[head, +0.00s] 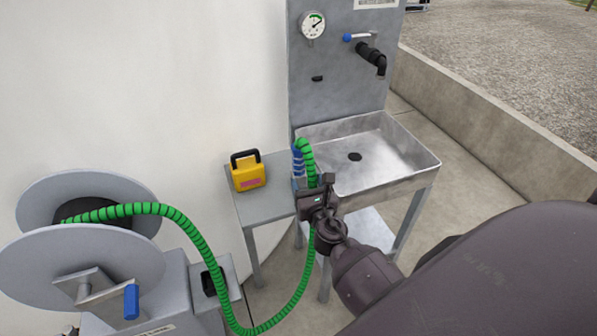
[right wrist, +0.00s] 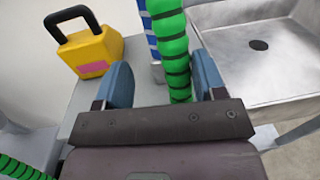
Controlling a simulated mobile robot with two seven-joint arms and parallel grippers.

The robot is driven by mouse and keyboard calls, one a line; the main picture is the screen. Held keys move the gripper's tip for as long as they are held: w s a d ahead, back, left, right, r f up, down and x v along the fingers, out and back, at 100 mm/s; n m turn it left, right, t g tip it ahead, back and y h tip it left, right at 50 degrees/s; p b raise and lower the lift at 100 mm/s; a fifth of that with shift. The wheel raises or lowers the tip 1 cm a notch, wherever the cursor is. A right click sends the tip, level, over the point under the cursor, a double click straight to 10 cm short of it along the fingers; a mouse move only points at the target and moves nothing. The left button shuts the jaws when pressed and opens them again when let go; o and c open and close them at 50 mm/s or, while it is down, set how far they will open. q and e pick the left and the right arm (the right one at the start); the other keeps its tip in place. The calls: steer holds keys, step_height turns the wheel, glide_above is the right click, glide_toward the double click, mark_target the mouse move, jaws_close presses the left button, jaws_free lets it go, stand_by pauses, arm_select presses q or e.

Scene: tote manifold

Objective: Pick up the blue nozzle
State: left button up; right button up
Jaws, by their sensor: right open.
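The blue nozzle (head: 297,162) stands upright at the right edge of the small side table, beside the sink. The green ribbed hose (head: 306,150) bends over at its top and runs down past my right gripper. In the right wrist view the blue nozzle (right wrist: 149,28) shows just beyond and left of the green hose (right wrist: 174,48). My right gripper (head: 315,184) is open in front of them. In the right wrist view its fingers (right wrist: 163,70) lie to either side of the hose and are not closed on it. My left gripper is not in view.
A yellow case (head: 248,172) with a black handle stands on the grey side table (head: 262,208), left of the nozzle. The metal sink (head: 408,150) is close on the right. A hose reel (head: 80,262) stands at lower left, its hose hanging in a loop.

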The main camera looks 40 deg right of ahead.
mark_target(301, 166)
steer(key=x, duration=0.5)
steer(key=shift+w+d+r, duration=0.1)
steer(key=shift+w+d, duration=0.05)
steer(key=shift+w, duration=0.4)
steer(key=shift+x, duration=2.05)
steer(key=shift+c, duration=0.5)
steer(key=c, duration=0.9)
steer(key=shift+r, duration=0.1)
steer(key=shift+c, duration=0.6)
steer(key=shift+r, duration=0.1)
